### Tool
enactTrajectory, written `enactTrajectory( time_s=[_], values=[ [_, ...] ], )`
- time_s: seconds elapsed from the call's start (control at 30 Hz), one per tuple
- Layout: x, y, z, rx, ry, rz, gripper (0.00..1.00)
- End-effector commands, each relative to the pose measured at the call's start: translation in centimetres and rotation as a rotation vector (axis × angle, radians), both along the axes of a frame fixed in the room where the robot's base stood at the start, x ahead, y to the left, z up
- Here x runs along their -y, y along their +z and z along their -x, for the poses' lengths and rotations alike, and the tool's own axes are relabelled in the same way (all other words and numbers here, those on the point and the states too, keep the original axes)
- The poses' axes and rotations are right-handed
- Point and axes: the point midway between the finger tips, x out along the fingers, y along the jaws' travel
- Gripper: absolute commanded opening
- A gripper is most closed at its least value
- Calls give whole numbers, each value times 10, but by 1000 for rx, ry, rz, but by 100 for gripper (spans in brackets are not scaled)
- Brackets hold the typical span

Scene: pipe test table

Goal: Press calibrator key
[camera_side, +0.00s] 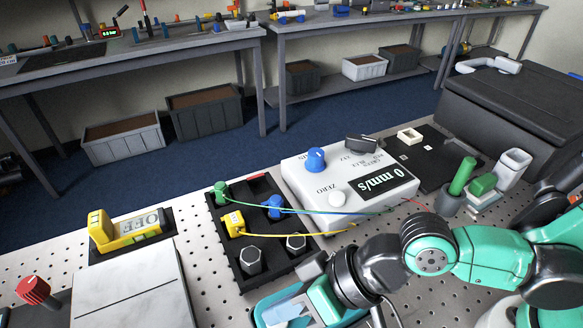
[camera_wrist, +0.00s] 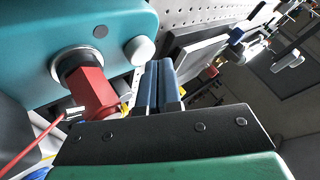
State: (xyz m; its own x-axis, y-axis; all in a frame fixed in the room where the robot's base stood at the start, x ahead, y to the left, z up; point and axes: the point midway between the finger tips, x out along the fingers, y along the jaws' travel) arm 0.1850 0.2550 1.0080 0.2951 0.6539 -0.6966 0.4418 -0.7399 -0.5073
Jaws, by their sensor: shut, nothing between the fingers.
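In the wrist view, the calibrator appears as a teal box (camera_wrist: 60,25) at the upper left. A white round key (camera_wrist: 140,50) sits at its right end. A red block-shaped sensor (camera_wrist: 97,92) with a red cable is seated on a dark ring mount on the teal face. My gripper (camera_wrist: 159,65) is shut and empty, its blue-grey fingertips just below and right of the key in the picture. I cannot tell whether they touch it. In the side view, a teal edge (camera_side: 262,316) shows at the bottom, partly hidden by my arm.
A white meter box (camera_side: 300,180) with a blue knob reads 0 mm/s. A black tray (camera_side: 222,240) in front holds several fittings, with coloured cables crossing it. A yellow device (camera_side: 130,230) reading OFF lies left. A black case (camera_side: 515,100) stands right.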

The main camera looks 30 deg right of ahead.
Motion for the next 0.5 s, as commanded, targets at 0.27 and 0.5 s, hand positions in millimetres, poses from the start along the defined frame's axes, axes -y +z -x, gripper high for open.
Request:
enactTrajectory(
  time_s=[0.27, 0.5],
  values=[
    [0, 7, 0, 0, 0, 0, 0],
    [0, 9, 0, 0, 0, 0, 0]
  ],
)
